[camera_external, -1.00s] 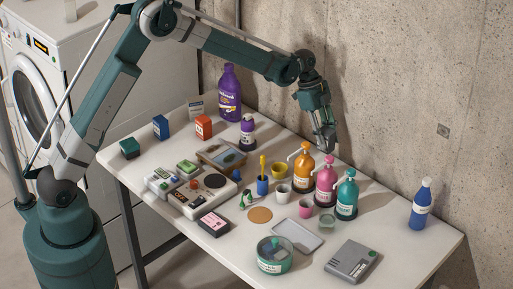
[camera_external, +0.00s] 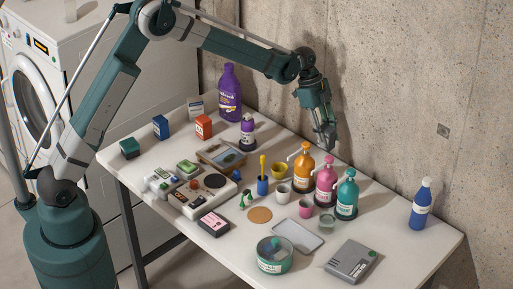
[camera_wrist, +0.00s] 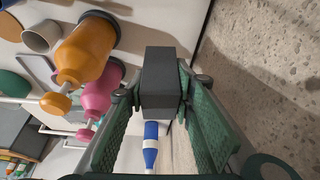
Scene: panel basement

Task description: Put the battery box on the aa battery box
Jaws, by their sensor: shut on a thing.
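My gripper (camera_external: 325,136) is up near the wall, above the back edge of the table behind the orange pump bottle. In the wrist view, my gripper (camera_wrist: 161,105) is shut on a dark grey box (camera_wrist: 160,75), probably the battery box. No label shows on its visible face. In the external view this box cannot be made out clearly at the fingers. Small boxes stand on the table: a blue box (camera_external: 160,127), an orange-red box (camera_external: 203,127), a dark green box (camera_external: 130,148) and a dark box with a pink label (camera_external: 214,223). I cannot tell which is the AA battery box.
Orange (camera_external: 303,168), pink (camera_external: 326,181) and teal (camera_external: 347,194) pump bottles stand close below my gripper. A blue bottle (camera_external: 421,205) stands near the right end. The concrete wall (camera_external: 400,80) is close behind. Clear tabletop (camera_external: 385,215) lies right of the teal bottle.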

